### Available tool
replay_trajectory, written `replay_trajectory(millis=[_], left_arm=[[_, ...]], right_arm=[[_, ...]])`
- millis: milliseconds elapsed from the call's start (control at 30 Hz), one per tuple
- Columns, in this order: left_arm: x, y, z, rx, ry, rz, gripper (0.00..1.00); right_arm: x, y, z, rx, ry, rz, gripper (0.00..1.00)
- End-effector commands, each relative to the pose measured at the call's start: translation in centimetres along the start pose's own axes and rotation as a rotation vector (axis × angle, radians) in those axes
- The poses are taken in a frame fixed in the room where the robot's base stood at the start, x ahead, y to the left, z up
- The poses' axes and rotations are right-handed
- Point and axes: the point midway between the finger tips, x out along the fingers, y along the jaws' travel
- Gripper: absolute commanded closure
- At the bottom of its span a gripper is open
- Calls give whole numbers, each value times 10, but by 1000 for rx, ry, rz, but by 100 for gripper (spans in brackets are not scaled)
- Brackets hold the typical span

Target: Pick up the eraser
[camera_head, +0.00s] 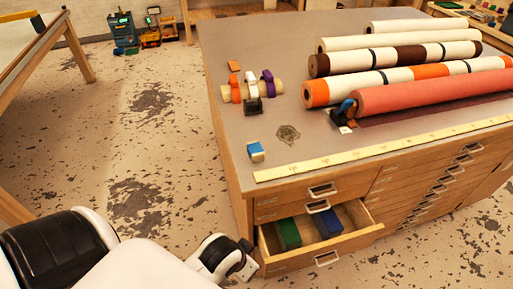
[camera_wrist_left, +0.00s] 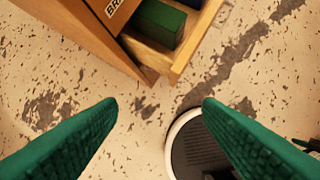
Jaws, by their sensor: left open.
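A small block with a blue top and pale sides (camera_head: 256,151), which looks like the eraser, lies on the grey top of the cabinet (camera_head: 222,42) near its left front corner. My left gripper (camera_head: 243,268) is low at the bottom of the head view, beside the open drawer and well below the tabletop. The block does not show in the left wrist view. My right gripper is in neither view.
The open drawer (camera_head: 354,241) holds a green box (camera_head: 288,234) and a blue box (camera_head: 327,222); its corner is near my left gripper. A yellow ruler (camera_head: 370,150) lies along the front edge. Several rolls (camera_head: 440,92) and a tape-roll group (camera_head: 251,90) lie behind.

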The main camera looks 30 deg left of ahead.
Motion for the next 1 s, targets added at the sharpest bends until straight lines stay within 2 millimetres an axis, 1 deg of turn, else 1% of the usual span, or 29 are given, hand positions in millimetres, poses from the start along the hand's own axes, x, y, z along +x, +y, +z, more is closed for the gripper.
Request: replay_trajectory(millis=[33,67,133,167,200,267,300,367,400,467,500,567,600,633,667,700,733,767,800,867,900,967,1000], left_arm=[[-18,2,7,-2,-17,4,40],[-27,3,11,-4,-28,8,40],[-49,8,28,-8,-82,29,40],[-58,12,41,-9,-131,48,40],[-64,17,61,-12,-203,75,40],[-69,22,87,-12,-304,108,40],[-72,26,104,-12,-367,127,40],[-78,29,128,-7,-461,150,40],[-82,31,144,-1,-526,165,40],[-90,32,168,12,-627,184,40],[-98,33,185,24,-699,195,40],[-110,32,212,48,-816,209,40],[-121,30,230,71,-900,215,40],[-130,28,244,91,-968,218,40],[-140,24,258,116,-1041,218,40],[-156,18,277,160,-1146,214,40],[-168,12,291,200,-1228,207,40],[-182,4,304,249,-1315,196,40],[-201,-9,320,325,-1427,173,40],[-225,-32,336,463,-1578,124,40],[-238,-48,342,570,-1663,84,40],[-252,-72,346,748,-1759,12,40],[-256,-87,345,876,-1800,-42,40]], right_arm=[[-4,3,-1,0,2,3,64],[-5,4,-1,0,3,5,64],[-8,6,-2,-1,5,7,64],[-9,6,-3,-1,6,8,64],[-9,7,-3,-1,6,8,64],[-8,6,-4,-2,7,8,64],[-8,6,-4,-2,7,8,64],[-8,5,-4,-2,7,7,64],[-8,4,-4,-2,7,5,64],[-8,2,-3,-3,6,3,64],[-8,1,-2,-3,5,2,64],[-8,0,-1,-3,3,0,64],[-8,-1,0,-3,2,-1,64],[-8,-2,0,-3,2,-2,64],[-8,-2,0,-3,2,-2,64],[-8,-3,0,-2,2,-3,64],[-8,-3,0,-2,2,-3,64],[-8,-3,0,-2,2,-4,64],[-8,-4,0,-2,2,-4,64],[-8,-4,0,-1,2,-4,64],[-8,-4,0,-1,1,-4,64],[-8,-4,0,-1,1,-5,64],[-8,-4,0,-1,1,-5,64]])
